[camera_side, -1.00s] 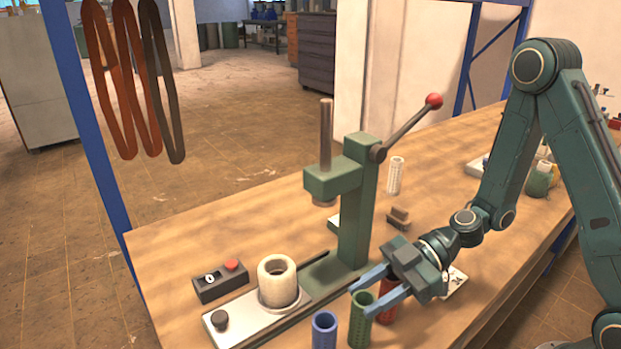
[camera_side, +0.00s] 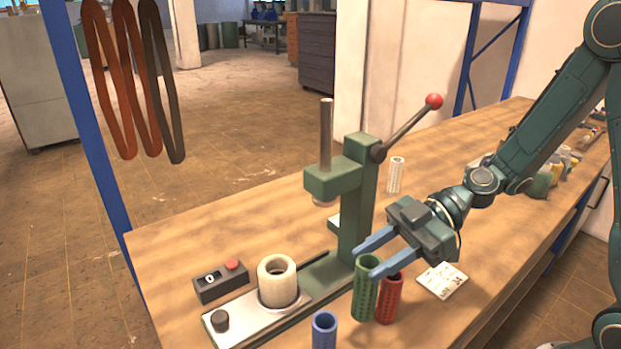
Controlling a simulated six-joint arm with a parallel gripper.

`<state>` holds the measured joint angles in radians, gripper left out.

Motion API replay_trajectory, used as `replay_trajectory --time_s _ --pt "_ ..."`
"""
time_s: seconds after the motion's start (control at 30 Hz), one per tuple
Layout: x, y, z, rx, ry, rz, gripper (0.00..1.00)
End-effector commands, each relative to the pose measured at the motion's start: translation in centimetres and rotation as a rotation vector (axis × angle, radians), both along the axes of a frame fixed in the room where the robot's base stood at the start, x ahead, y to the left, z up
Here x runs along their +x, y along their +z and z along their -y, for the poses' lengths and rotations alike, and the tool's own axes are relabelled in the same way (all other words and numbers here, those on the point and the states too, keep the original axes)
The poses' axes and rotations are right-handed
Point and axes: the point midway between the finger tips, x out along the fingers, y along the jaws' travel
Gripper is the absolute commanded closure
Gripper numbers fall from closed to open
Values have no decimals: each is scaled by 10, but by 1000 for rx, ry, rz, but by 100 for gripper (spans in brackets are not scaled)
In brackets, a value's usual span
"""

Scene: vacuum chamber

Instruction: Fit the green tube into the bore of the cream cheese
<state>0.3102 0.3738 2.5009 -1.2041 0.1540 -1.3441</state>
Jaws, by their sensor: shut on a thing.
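The green tube (camera_side: 365,290) is perforated and upright. My gripper (camera_side: 367,262) is shut on it near its top, and the tube hangs in front of the press. The cream cheese (camera_side: 277,283) is a thick cream ring with an open bore facing up. It sits on the pale plate (camera_side: 240,322) at the press's foot, to the left of the tube. The tube is apart from the cheese. No tube shows in the bore, but its bottom is hidden.
A red tube (camera_side: 390,300) stands just right of the green one, and a blue tube (camera_side: 324,331) stands at the front. The green press (camera_side: 357,205) with its red-knobbed lever rises behind. A switch box (camera_side: 221,283) lies left of the cheese; a white tube (camera_side: 395,175) stands behind.

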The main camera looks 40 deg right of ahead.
Motion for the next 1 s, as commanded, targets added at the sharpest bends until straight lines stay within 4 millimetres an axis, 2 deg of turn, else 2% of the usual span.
replay_trajectory --time_s 0.4,0.6,0.8,1.0 --pt "0 69 0 -2 0 8 98" --pt "0 97 0 -1 0 5 98" --pt "0 112 0 -1 0 2 98" --pt "0 117 0 0 0 1 98"
